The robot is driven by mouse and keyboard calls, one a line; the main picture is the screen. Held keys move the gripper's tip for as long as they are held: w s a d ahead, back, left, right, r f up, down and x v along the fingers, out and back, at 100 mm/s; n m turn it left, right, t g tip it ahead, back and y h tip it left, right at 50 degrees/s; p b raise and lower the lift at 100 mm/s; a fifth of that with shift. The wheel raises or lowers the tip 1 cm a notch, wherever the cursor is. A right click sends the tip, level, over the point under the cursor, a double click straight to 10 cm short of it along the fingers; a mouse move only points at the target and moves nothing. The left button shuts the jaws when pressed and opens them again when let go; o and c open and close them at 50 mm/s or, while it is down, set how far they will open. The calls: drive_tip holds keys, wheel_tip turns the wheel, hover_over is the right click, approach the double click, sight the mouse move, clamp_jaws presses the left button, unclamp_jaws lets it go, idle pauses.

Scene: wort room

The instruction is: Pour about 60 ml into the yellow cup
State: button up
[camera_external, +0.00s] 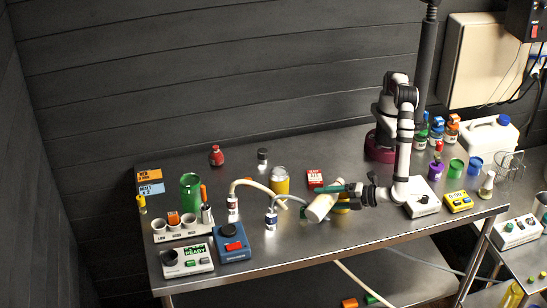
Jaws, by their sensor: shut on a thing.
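My gripper (340,192) is shut on a cream-coloured vessel (321,207), held strongly tilted above the steel table, its dark green end low on the left. A small yellow thing (343,207), probably the yellow cup, stands just right of the vessel, partly hidden by my gripper. A larger yellow container (280,185) with a pale top stands behind and to the left, apart from my gripper. I cannot see any liquid stream or the level in the cup.
Two bottles with curved tubes (232,206) (271,218) stand left of the vessel. A red card (314,178) lies behind it. A white device (422,199) and a yellow one (459,201) are at right.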

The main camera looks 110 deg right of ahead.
drive_tip(key=shift+f+m+t, duration=0.3)
drive_tip(key=shift+f+m, duration=0.1)
drive_tip(key=shift+s+f+m+t, duration=0.1)
drive_tip(key=shift+f+m+t, duration=0.2)
drive_tip(key=shift+f, duration=0.2)
drive_tip(key=shift+r+m+p, duration=0.25)
drive_tip(key=shift+m+p, duration=0.05)
drive_tip(key=shift+p, duration=0.1)
drive_tip(key=shift+r, duration=0.1)
idle(0.5)
drive_tip(key=shift+r+m+t+p, duration=0.3)
drive_tip(key=shift+t+p, duration=0.1)
drive_tip(key=shift+p, duration=0.45)
idle(0.7)
drive_tip(key=shift+a+f, duration=0.1)
